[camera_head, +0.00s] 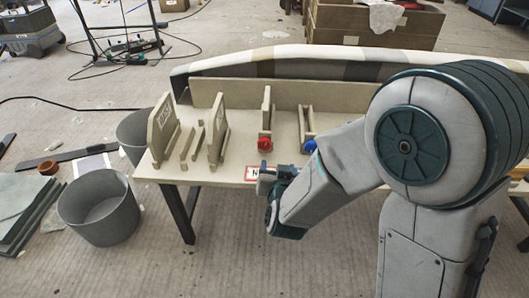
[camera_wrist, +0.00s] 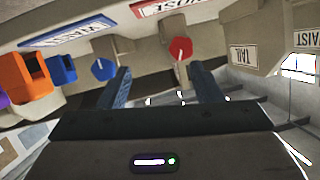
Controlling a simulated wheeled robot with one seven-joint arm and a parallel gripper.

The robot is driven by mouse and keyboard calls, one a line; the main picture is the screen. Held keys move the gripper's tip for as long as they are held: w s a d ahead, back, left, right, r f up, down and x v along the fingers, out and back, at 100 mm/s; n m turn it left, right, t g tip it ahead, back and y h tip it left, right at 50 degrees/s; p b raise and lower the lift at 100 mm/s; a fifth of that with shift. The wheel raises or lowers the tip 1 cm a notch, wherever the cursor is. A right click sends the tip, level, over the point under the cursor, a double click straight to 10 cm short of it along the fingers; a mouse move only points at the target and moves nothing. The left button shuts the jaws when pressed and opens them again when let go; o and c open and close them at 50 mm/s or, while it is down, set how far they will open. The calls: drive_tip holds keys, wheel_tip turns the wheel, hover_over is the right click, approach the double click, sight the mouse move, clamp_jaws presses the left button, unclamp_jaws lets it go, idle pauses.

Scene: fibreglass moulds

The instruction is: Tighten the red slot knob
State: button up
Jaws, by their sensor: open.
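The red slot knob (camera_head: 265,144) sits at the front of a slotted fixture on the bench. It also shows in the wrist view (camera_wrist: 181,48), red and faceted with a pale line on its face. It lies above and between my finger tips in that picture, apart from both fingers. A blue knob (camera_head: 310,146) is to its right in the head view and shows to its left in the wrist view (camera_wrist: 103,69). My gripper (camera_wrist: 160,84) is open and empty. In the head view my gripper (camera_head: 278,172) is at the bench's front edge, partly hidden by my arm.
The bench (camera_head: 235,168) carries upright boards (camera_head: 164,130) left of the knob and a long patterned mould (camera_head: 300,62) behind. Grey buckets (camera_head: 100,205) stand on the floor at left. An orange holder (camera_wrist: 25,75) and a "TAIL" label (camera_wrist: 243,55) show in the wrist view.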

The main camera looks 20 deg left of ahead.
sight(264, 146)
drive_tip(key=s+a+f+t+b, duration=0.2)
drive_tip(key=s+a+t, duration=0.2)
drive_tip(key=b+x, duration=0.1)
drive_tip(key=x, duration=0.3)
drive_tip(key=b+x, duration=0.1)
drive_tip(key=x, duration=0.4)
drive_tip(key=b+x, duration=0.1)
drive_tip(key=x, duration=0.3)
drive_tip(key=shift+w+d, duration=0.25)
drive_tip(key=shift+d, duration=0.15)
drive_tip(key=shift+h, duration=0.3)
drive_tip(key=c, duration=1)
